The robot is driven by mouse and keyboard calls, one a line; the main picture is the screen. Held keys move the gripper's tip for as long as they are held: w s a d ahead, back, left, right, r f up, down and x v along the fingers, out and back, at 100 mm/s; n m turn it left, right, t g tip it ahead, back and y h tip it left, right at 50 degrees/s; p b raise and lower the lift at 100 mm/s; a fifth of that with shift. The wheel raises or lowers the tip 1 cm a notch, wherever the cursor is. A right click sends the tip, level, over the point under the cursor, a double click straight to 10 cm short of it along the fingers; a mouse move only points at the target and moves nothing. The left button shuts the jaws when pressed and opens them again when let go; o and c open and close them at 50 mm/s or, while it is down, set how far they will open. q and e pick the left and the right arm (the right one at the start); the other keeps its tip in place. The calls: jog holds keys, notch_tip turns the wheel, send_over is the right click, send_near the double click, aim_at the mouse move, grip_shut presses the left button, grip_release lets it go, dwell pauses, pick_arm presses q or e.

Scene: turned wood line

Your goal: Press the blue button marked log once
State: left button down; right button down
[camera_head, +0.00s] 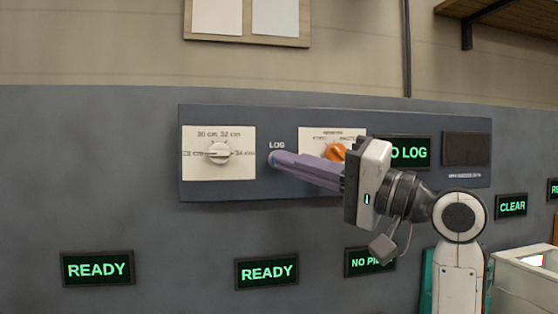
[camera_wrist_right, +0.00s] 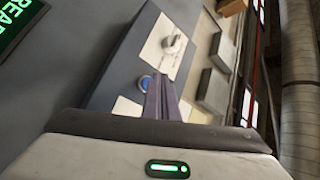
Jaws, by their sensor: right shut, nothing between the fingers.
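The blue button (camera_head: 273,157) is mounted on the dark panel (camera_head: 230,192), under the white label LOG. In the head view the tips of my right gripper (camera_head: 276,161) cover most of it. In the right wrist view the blue button (camera_wrist_right: 146,83) shows beside the fingertips of my right gripper (camera_wrist_right: 160,80). The purple-grey fingers are shut together with nothing between them. The tips are at or very close to the button; I cannot tell whether they touch it. My left gripper is not in view.
A white knob (camera_head: 218,152) with a cm scale sits left of the button, and an orange knob (camera_head: 335,152) sits right, partly behind my gripper. A green NO LOG-type display (camera_head: 408,152) is partly hidden. Two READY displays (camera_head: 97,268) are below. A white bin (camera_head: 525,280) stands lower right.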

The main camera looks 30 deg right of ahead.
dwell(0.6)
jog(key=shift+w+d, duration=0.1)
jog(key=shift+w, duration=0.35)
jog(key=shift+w+d+p, duration=0.1)
jog(key=shift+w+p, duration=0.25)
dwell(0.4)
jog(key=shift+s, duration=0.2)
jog(key=shift+s+a, duration=0.2)
jog(key=shift+s, duration=0.4)
jog(key=shift+s+a, duration=0.2)
jog(key=shift+s, duration=0.6)
jog(key=shift+s+a, duration=0.2)
jog(key=shift+s, duration=0.6)
jog(key=shift+s+a, duration=0.2)
jog(key=shift+s, duration=0.6)
